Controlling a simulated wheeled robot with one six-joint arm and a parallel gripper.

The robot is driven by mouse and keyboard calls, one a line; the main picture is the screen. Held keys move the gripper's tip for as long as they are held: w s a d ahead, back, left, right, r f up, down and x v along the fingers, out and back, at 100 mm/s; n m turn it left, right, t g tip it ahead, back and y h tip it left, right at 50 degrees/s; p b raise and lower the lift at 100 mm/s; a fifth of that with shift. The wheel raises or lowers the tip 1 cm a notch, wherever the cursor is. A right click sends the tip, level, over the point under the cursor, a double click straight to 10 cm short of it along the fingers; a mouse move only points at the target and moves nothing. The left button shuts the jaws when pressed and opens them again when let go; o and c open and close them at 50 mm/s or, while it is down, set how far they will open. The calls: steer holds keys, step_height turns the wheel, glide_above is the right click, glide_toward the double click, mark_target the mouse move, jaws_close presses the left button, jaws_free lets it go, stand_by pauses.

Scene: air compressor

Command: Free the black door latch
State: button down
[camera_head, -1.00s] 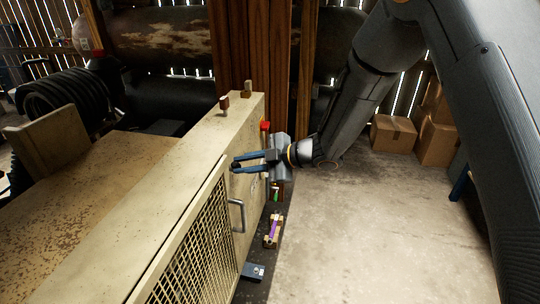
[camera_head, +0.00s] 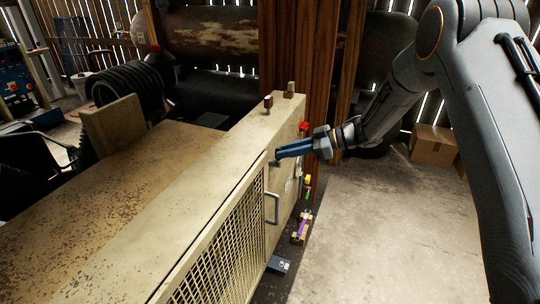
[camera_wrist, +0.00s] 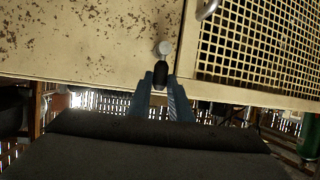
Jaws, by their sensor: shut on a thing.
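The black door latch (camera_wrist: 160,72) shows in the wrist view, a dark knob below a round metal pivot (camera_wrist: 164,48) on the cream cabinet, beside the mesh door's edge. My gripper (camera_wrist: 160,84) has its two blue fingers on either side of the latch and is shut on it. In the head view my gripper (camera_head: 279,155) reaches the cabinet from the right, just above the door handle (camera_head: 274,208). A small dark part of the latch (camera_head: 275,164) shows at the fingertips there. The fingers hide the rest.
The mesh door (camera_head: 222,250) is flush with the cabinet front as far as I can see. A red knob (camera_head: 303,126) and several coloured valve parts sit just beyond my gripper. A cardboard box (camera_head: 433,146) stands at the back right. The concrete floor (camera_head: 390,220) is open.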

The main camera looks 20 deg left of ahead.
steer(key=shift+w, duration=0.1)
stand_by(0.4)
steer(key=c, duration=1.6)
jaws_free()
steer(key=shift+d, duration=0.1)
steer(key=b+v, duration=0.1)
steer(key=v, duration=0.6)
steer(key=shift+d+r+b, duration=0.15)
steer(key=shift+d+b, duration=0.15)
